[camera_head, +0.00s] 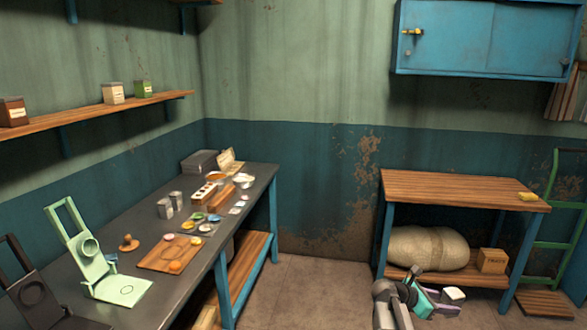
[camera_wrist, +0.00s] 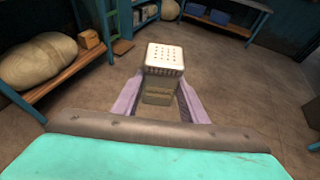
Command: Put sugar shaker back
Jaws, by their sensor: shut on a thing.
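The sugar shaker (camera_wrist: 164,58) is between the two purple fingers of my gripper (camera_wrist: 160,100) in the wrist view. Its white top with several small holes faces the camera, and its lower body shows between the fingers. My gripper is shut on it. In the head view my gripper (camera_head: 437,303) is low at the lower right, in front of the wooden table, and the pale top of the shaker (camera_head: 454,293) shows at its tip. The shaker is held above the floor, apart from any surface.
A wooden table (camera_head: 460,188) holds a yellow item (camera_head: 528,197); a sack (camera_head: 427,248) and box (camera_head: 491,260) sit below. A dark counter (camera_head: 185,235) at left carries several small items. A wall shelf (camera_head: 75,119) holds three small containers. The floor (camera_head: 320,285) between is clear.

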